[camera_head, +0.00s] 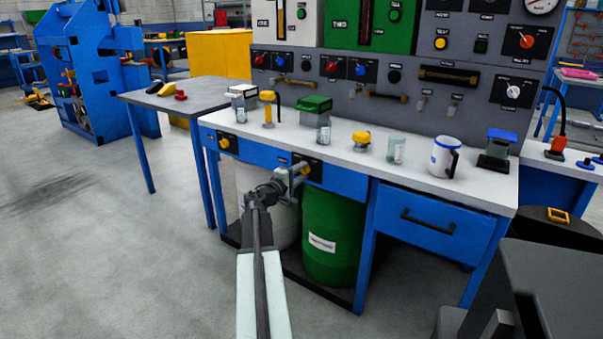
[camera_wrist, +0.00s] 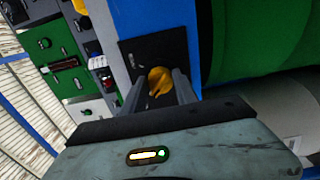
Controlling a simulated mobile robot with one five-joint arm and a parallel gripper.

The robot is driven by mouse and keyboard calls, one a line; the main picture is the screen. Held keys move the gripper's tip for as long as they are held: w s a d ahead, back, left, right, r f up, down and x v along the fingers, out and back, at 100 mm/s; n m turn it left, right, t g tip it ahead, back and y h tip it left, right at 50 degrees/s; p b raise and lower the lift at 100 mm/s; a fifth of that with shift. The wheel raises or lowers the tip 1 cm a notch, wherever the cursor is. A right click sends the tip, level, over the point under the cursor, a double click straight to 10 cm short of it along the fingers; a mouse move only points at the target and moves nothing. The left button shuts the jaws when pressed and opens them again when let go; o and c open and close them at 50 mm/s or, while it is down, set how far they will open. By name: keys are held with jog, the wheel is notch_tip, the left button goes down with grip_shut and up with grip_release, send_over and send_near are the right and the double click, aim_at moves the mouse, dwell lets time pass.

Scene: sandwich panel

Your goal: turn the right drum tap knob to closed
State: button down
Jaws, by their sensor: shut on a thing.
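The right drum tap knob is yellow and sits on a black plate on the blue front rail of the bench, above the green drum (camera_head: 331,235). In the wrist view the yellow knob (camera_wrist: 160,81) lies between the two fingers of my gripper (camera_wrist: 158,92), with the black plate (camera_wrist: 150,52) behind it. In the head view my gripper (camera_head: 297,172) reaches the right black plate (camera_head: 311,168) and covers most of that knob. My gripper is shut on the knob. The left tap knob (camera_head: 224,143) is also yellow, on its own plate, apart from my gripper.
A white drum (camera_head: 262,205) stands left of the green drum under the bench. The bench top (camera_head: 428,184) holds several jars, a mug (camera_head: 444,158) and small devices. A blue drawer (camera_head: 425,222) is to the right. The floor at left is clear.

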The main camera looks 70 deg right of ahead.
jog(key=c, duration=0.9)
grip_release()
jog(key=shift+c, duration=0.2)
jog(key=v, duration=0.7)
jog(key=shift+a, duration=0.35)
jog(key=shift+w, duration=0.1)
